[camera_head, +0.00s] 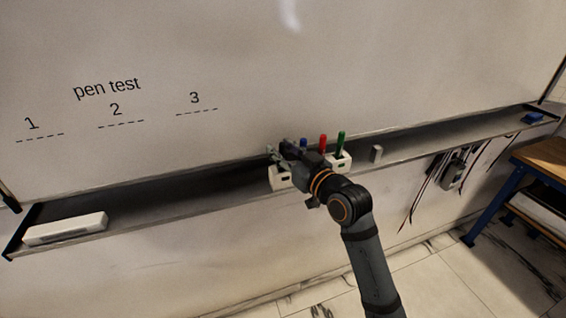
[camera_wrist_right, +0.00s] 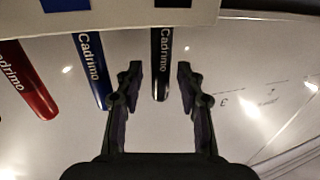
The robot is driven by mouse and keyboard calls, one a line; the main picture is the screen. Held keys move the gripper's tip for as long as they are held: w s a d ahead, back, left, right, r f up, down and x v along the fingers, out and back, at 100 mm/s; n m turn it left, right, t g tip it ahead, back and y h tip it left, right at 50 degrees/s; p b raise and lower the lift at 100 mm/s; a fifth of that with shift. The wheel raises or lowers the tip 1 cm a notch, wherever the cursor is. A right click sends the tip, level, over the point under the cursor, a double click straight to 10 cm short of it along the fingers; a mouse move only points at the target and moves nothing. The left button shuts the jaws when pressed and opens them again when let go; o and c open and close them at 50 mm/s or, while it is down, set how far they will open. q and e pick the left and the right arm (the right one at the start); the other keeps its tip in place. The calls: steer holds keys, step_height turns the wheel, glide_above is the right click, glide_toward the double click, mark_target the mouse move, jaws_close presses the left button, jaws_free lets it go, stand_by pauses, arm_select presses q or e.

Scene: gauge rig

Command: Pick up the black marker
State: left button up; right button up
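The black marker (camera_wrist_right: 161,66) stands in a white holder (camera_wrist_right: 120,17), and in the right wrist view it shows between the two fingers of my right gripper (camera_wrist_right: 158,84). The fingers are open, with a visible gap on each side of the marker. In the head view my right gripper (camera_head: 280,152) is at the left end of the white holder (camera_head: 281,178) on the whiteboard ledge. There the gripper covers the black marker, and I cannot make it out. My left gripper is not in view.
A blue marker (camera_wrist_right: 91,72) and a red marker (camera_wrist_right: 31,84) stand beside the black one; a green marker (camera_head: 341,140) is at the holder's right end. A white box-shaped item (camera_head: 65,229) lies on the ledge (camera_head: 160,193) at left, a small grey block (camera_head: 376,153) right of the holder.

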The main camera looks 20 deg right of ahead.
jaws_close()
steer(key=shift+r, duration=0.15)
